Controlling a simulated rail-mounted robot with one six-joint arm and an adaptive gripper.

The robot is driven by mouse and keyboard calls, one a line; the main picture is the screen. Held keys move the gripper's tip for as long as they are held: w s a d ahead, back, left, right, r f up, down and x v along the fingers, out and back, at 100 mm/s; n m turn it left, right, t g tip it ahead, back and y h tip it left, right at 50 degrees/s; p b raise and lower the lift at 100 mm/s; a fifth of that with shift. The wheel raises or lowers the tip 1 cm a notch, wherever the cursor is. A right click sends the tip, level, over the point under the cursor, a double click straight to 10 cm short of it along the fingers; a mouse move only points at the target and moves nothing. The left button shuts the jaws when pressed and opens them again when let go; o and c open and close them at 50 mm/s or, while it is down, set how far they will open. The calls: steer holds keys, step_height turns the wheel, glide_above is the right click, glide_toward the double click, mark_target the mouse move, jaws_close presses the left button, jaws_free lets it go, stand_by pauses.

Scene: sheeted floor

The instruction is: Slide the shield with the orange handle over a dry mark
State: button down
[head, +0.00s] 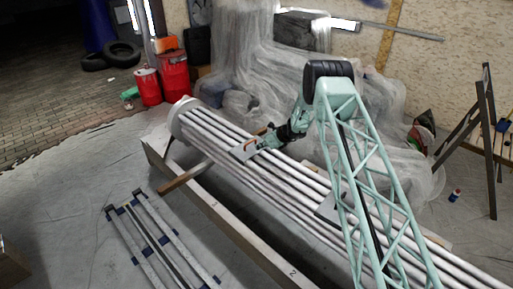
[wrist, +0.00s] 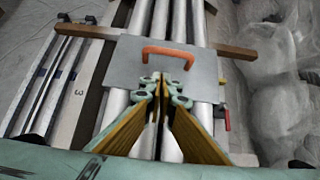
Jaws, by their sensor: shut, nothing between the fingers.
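The shield (wrist: 120,62) is a flat grey plate with an orange handle (wrist: 168,54), lying across the white pipes in the wrist view. In the head view the shield (head: 243,151) is small, near the far end of the pipe bundle. My gripper (wrist: 160,78) is shut and empty, its tips over the plate on the near side of the handle; whether they touch it I cannot tell. It also shows in the head view (head: 263,140), beside the shield. No dry mark can be made out.
A wooden bar (wrist: 85,30) runs crosswise at the shield's far edge. A red-handled part (wrist: 226,118) sits right of the pipes. Red drums (head: 173,75) and sheeted objects stand behind.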

steer(key=p+v, duration=0.1)
steer(key=v, duration=0.8)
steer(key=shift+w+p, duration=0.15)
steer(key=shift+p, duration=0.15)
steer(key=shift+a+r, duration=0.1)
steer(key=shift+r, duration=0.05)
